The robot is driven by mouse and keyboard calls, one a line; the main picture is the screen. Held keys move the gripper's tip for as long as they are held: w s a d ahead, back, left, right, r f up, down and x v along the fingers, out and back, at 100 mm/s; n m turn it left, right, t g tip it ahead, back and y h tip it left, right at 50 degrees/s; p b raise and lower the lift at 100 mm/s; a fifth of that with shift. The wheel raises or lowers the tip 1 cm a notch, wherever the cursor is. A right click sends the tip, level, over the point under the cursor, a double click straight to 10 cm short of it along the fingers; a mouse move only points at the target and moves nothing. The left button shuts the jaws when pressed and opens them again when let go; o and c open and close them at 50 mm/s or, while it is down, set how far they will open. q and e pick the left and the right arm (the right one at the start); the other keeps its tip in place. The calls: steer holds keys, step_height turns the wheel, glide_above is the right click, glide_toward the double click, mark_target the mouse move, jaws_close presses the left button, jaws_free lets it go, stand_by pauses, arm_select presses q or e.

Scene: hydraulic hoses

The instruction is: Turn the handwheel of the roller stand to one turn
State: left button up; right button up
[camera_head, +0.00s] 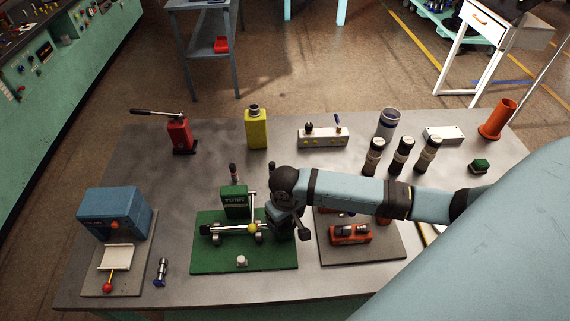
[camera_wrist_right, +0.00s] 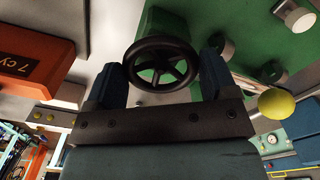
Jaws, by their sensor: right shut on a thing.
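The roller stand (camera_head: 235,203) has a green base plate, an upright green block marked TURN and a light roller with a yellow ball. Its black handwheel (camera_wrist_right: 160,65) shows in the right wrist view, between the two fingers of my right gripper (camera_wrist_right: 160,80). The gripper is shut on the wheel's rim. In the head view my right gripper (camera_head: 288,226) is at the right end of the stand, and it and the wrist hide the handwheel. The yellow ball (camera_wrist_right: 277,104) also shows in the right wrist view. My left gripper is not in view.
A blue machine (camera_head: 113,213) with a red knob stands left of the stand. Right of it is a dark plate with an orange block (camera_head: 350,234). A yellow bottle (camera_head: 256,130), a red jack (camera_head: 179,134) and dark cylinders (camera_head: 401,154) stand behind. The table front is clear.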

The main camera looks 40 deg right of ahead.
steer(key=n, duration=0.7)
steer(key=shift+d, duration=0.15)
steer(key=n, duration=0.6)
steer(key=shift+w+n, duration=0.15)
steer(key=shift+n, duration=0.25)
steer(key=n, duration=0.7)
steer(key=shift+w, duration=0.15)
steer(key=n, duration=0.3)
steer(key=shift+n, duration=0.4)
steer(key=n, duration=0.3)
steer(key=shift+w+n, duration=0.1)
steer(key=shift+n, duration=0.2)
steer(key=n, duration=1.1)
steer(key=shift+a+n, duration=0.25)
steer(key=shift+n, duration=0.15)
steer(key=n, duration=0.6)
steer(key=shift+r+n, duration=0.1)
steer(key=shift+n, duration=0.2)
steer(key=shift+a+n, duration=0.1)
steer(key=shift+n, duration=2.1)
